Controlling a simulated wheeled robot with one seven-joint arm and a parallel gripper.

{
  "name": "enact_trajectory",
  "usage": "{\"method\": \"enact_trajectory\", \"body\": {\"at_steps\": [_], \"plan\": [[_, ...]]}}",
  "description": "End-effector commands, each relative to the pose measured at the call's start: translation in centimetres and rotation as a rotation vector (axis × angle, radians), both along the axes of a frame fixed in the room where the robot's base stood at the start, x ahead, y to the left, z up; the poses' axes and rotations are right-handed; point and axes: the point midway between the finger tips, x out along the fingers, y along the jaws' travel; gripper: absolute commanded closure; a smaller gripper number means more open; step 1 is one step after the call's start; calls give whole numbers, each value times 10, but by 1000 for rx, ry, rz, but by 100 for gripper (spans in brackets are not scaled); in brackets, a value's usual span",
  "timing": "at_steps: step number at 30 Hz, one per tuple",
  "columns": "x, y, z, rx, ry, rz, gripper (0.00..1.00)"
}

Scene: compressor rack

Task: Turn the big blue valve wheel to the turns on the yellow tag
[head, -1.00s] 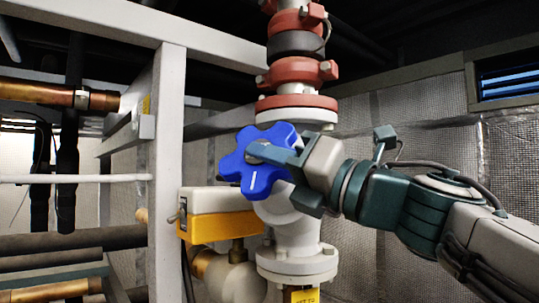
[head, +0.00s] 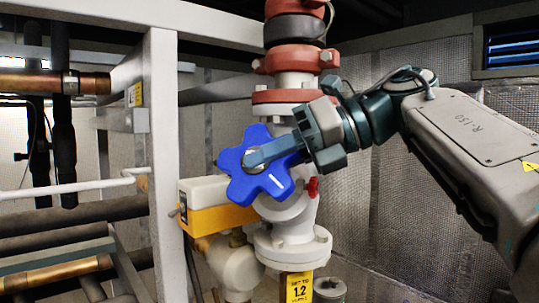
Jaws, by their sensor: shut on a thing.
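The big blue valve wheel (head: 273,183) is a lobed handwheel on the white valve body (head: 292,210) in the middle of the head view. A short white mark shows on its face, below and right of the hub. My gripper (head: 262,155) reaches in from the right and is shut on the wheel; a finger lies across its face and hides part of the hub and the upper right lobe.
A white and yellow box (head: 215,208) sits close left of the wheel. A small red handle (head: 312,188) is just right of it. Red pipe couplings (head: 295,60) rise above. A white frame post (head: 163,160) stands at left, with copper pipes (head: 55,82) beyond.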

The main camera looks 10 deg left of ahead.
Motion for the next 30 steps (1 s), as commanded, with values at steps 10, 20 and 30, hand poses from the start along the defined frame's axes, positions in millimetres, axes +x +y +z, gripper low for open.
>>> {"method": "enact_trajectory", "body": {"at_steps": [10,20,30], "plan": [[4,1,3,-168,35,108,100],[4,2,4,-259,54,170,100],[3,3,4,-291,61,191,100]]}}
